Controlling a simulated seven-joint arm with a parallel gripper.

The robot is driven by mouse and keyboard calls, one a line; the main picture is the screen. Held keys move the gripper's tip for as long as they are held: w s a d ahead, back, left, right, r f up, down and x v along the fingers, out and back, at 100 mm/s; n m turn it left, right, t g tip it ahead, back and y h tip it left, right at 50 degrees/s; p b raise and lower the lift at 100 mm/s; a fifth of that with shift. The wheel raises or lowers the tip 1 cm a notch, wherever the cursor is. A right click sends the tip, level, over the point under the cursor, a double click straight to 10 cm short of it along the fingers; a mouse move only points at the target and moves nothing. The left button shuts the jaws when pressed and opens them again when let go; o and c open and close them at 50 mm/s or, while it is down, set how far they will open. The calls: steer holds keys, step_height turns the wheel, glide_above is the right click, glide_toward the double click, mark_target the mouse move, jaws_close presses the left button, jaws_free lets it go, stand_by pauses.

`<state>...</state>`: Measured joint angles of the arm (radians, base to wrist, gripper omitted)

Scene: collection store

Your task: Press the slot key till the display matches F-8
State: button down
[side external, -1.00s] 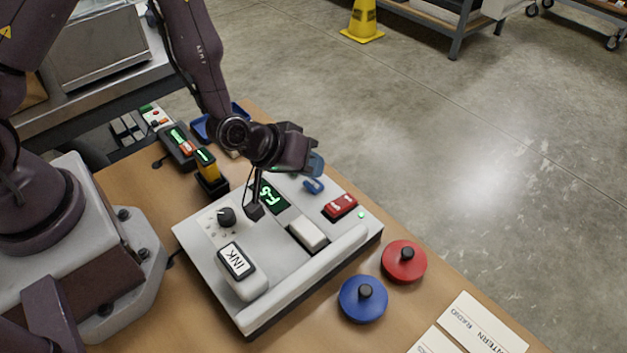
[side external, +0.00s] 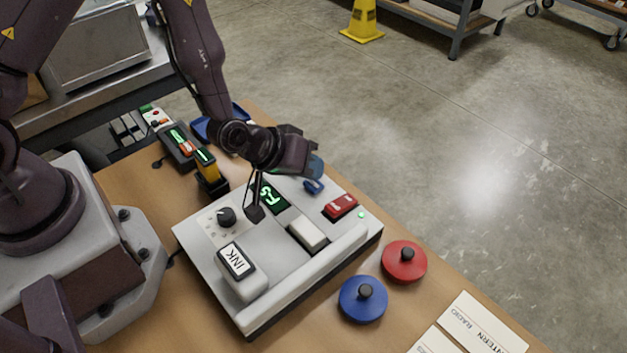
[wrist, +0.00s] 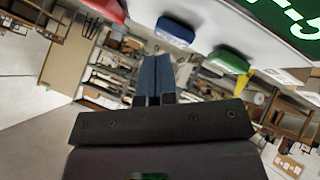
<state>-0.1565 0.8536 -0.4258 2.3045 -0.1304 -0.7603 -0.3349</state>
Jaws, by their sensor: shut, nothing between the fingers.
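The grey control box (side external: 285,262) lies on the bench. Its dark display (side external: 271,197) shows green characters, seen turned around; they begin with F, and the last looks like a 5, though I cannot be sure. Part of the display also fills the top right corner of the wrist view (wrist: 290,18). My gripper (side external: 316,167) is shut and empty, its blue fingers lying nearly level above the box's far edge. A blue key (side external: 313,186) sits just below them. The wrist view shows the shut fingers (wrist: 156,62), the blue key (wrist: 176,29) and a green key (wrist: 228,61). I cannot tell which is the slot key.
The box also carries a black knob (side external: 227,217), an INK key (side external: 238,262), a white key (side external: 308,234) and a red rocker (side external: 341,206). Blue (side external: 362,302) and red (side external: 404,264) knobbed discs stand in front. A yellow-topped device (side external: 208,168) stands behind.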

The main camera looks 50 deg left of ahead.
mark_target(311, 181)
steer(key=shift+f, duration=0.6)
stand_by(0.7)
stand_by(0.4)
steer(key=shift+r, duration=0.85)
steer(key=shift+r, duration=2.55)
stand_by(0.3)
step_height(311, 181, up, 4)
steer(key=shift+f, duration=0.1)
stand_by(0.3)
